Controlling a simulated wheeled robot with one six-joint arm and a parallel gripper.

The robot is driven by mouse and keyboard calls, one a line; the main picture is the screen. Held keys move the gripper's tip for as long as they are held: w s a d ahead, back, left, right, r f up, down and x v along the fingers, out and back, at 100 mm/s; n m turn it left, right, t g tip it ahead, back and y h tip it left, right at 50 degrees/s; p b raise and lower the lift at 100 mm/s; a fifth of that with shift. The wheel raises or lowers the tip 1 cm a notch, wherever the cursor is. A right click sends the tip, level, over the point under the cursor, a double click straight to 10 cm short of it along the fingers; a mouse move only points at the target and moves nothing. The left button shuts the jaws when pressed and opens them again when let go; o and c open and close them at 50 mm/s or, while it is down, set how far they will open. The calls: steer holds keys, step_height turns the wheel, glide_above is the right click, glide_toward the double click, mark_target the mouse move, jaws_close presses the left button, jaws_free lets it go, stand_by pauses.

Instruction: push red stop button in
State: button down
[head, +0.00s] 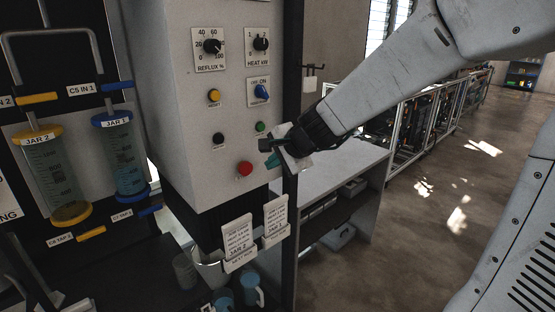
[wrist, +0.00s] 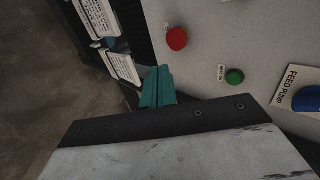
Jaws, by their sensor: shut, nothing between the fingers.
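The red stop button (head: 245,169) sits low on the front of the grey control panel (head: 207,139), near its lower right part. It also shows in the wrist view (wrist: 177,39), beyond my fingertips and to their right. My gripper (head: 272,160) is at the panel's right edge, just right of the red button and apart from it. Its teal fingers are together with nothing between them, and they also show in the wrist view (wrist: 157,87). The red button stands out from the panel face.
Card holders (head: 240,265) hang below. A grey bench (head: 335,170) stands to the right. Jars (head: 124,160) hang at left.

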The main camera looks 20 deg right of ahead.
steer(key=shift+v, duration=1.25)
